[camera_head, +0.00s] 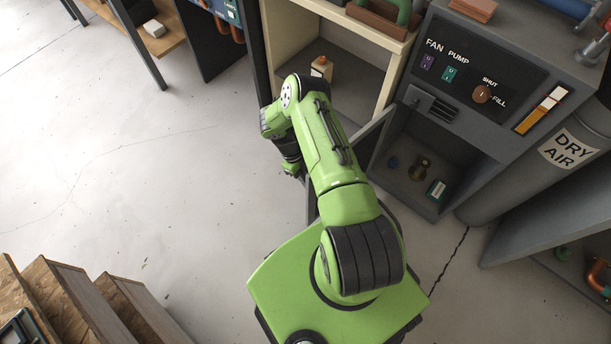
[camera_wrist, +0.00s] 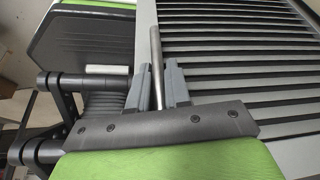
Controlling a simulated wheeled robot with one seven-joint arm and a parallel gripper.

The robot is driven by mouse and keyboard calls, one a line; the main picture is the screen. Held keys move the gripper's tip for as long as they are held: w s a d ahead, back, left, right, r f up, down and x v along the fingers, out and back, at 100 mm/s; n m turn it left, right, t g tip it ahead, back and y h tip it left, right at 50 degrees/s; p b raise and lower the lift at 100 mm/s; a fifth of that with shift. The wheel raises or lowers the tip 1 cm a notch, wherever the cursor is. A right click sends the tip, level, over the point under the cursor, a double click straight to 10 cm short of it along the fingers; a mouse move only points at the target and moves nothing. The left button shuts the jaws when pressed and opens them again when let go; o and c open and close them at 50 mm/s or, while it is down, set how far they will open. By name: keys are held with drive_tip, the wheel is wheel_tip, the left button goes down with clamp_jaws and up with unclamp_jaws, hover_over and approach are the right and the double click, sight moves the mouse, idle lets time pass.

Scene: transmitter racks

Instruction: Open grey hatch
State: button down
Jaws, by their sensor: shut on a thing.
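The grey hatch (camera_head: 374,138) stands swung out from the grey cabinet (camera_head: 470,125), its free side largely hidden behind my arm. In the wrist view the hatch is a louvred grey panel (camera_wrist: 245,62). A thin metal bar handle (camera_wrist: 156,50) runs along its edge. My gripper (camera_wrist: 160,88) is shut on this handle, one finger on each side of it. In the head view my gripper's fingers are hidden behind my arm. The cabinet's lower compartment (camera_head: 410,195) is exposed.
A cream shelf unit (camera_head: 345,85) stands left of the cabinet. Wooden steps (camera_head: 75,300) are at lower left. The floor (camera_head: 130,180) between is clear.

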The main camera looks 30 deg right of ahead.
drive_tip(key=shift+a+f, duration=0.1)
drive_tip(key=shift+a, duration=0.35)
drive_tip(key=c, duration=1.2)
unclamp_jaws()
drive_tip(key=shift+o, duration=0.2)
drive_tip(key=shift+d, duration=0.1)
drive_tip(key=shift+w, duration=0.1)
drive_tip(key=p+v, duration=0.3)
drive_tip(key=v, duration=1.2)
drive_tip(key=shift+r+p, duration=0.35)
drive_tip(key=shift+w, duration=0.1)
